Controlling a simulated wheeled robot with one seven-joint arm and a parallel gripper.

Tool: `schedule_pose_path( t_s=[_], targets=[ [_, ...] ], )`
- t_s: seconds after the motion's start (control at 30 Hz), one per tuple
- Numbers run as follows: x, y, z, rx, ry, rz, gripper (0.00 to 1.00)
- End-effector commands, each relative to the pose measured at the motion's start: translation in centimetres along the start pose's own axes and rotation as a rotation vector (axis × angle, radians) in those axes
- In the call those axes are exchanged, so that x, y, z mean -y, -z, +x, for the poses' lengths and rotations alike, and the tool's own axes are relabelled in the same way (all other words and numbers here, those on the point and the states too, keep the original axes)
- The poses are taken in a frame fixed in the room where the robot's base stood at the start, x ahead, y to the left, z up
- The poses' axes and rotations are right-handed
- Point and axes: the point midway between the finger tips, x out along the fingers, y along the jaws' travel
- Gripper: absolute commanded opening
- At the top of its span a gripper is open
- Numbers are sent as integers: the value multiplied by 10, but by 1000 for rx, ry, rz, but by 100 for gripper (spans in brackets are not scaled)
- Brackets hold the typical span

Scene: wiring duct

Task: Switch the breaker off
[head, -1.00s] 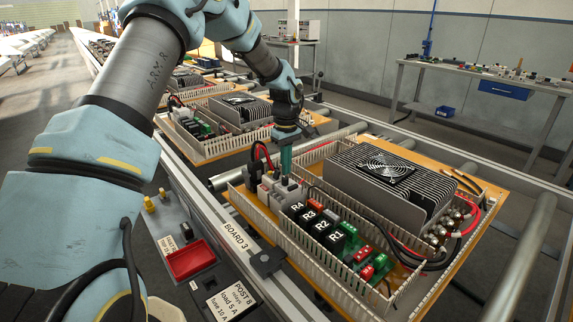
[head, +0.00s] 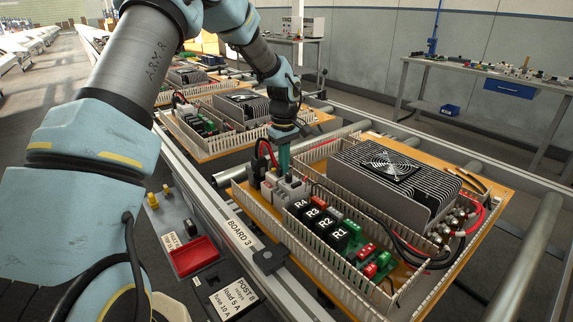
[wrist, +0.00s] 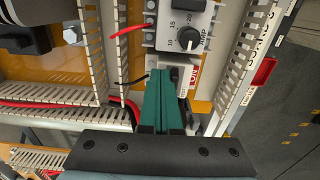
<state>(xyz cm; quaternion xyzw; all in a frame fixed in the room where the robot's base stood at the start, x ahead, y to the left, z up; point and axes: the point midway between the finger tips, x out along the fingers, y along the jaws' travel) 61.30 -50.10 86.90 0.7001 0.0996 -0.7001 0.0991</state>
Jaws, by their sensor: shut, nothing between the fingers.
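My gripper (head: 284,172) is shut and empty, its green fingers pointing down among the grey modules at the left end of the front board. In the wrist view its fingertips (wrist: 161,73) are beside a pale module with a dark lever (wrist: 174,76) and a red marking, which looks like the breaker (wrist: 186,63). The fingers cover part of it, and I cannot tell whether they touch the lever. In the head view the grey modules (head: 292,189) stand left of the relays, partly behind the fingers.
A grey module with an amp dial (wrist: 186,39) adjoins the breaker. Slotted duct walls (wrist: 238,70) run on both sides. Black relays R1 to R4 (head: 320,225) and a finned heat sink with a fan (head: 395,180) share the board. A red tray (head: 194,256) sits in front.

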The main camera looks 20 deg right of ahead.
Motion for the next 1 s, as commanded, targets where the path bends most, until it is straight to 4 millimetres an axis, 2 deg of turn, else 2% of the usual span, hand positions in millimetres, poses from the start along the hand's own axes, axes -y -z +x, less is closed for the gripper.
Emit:
schedule_pose_path(
  t_s=[0.23,0.63,1.0],
  targets=[
    [8,0,0,1,0,-1,0],
    [1,0,-2,0,1,0,0],
    [0,0,-36,-1,-1,1,0]
  ],
)
